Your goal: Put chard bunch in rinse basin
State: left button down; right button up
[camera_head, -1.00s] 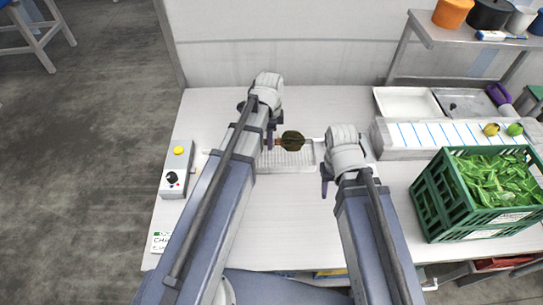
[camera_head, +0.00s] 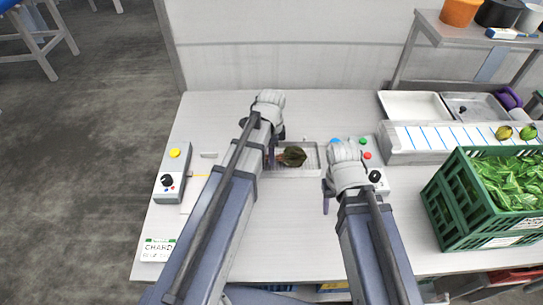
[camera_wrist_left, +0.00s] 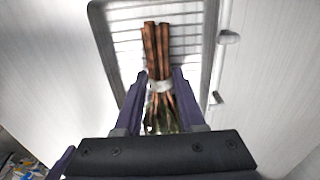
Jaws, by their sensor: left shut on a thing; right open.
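The chard bunch (camera_head: 291,156) shows dark leaves in the head view, over a pale shallow basin with a wire grid (camera_head: 308,173). In the left wrist view its reddish stems (camera_wrist_left: 157,42) and pale tie band point away from me over the grid, inside the rim of the basin (camera_wrist_left: 208,45). My left gripper (camera_head: 273,152) is shut on the bunch near the band; its fingers (camera_wrist_left: 160,80) flank it. I cannot tell whether the bunch touches the grid. My right gripper (camera_head: 328,190) is open and empty, to the right of the basin.
A control box (camera_head: 172,172) stands at the left; another with coloured buttons (camera_head: 376,178) is partly behind my right arm. A green crate of greens (camera_head: 470,225) is at the right. Trays (camera_head: 413,105) lie at the back right. A CHARD card (camera_head: 158,249) lies front left.

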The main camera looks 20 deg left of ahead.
pick_arm(q)
jog(key=shift+f, duration=0.15)
pick_arm(e)
jog(key=shift+f, duration=0.15)
pick_arm(q)
jog(key=c, duration=0.5)
grip_release()
pick_arm(e)
jog(key=shift+r, duration=0.2)
pick_arm(q)
notch_tip(320, 180, up, 12)
jog(key=r+p, duration=0.1)
jog(key=p, duration=1.1)
jog(key=s+d+n+y, duration=0.1)
jog(key=s+d+n, duration=0.9)
jog(key=s, duration=0.4)
jog(key=shift+s+d+f+n, duration=0.15)
jog(key=shift+d+f+n, duration=0.1)
jog(key=shift+n, duration=0.25)
pick_arm(e)
notch_tip(320, 180, up, 12)
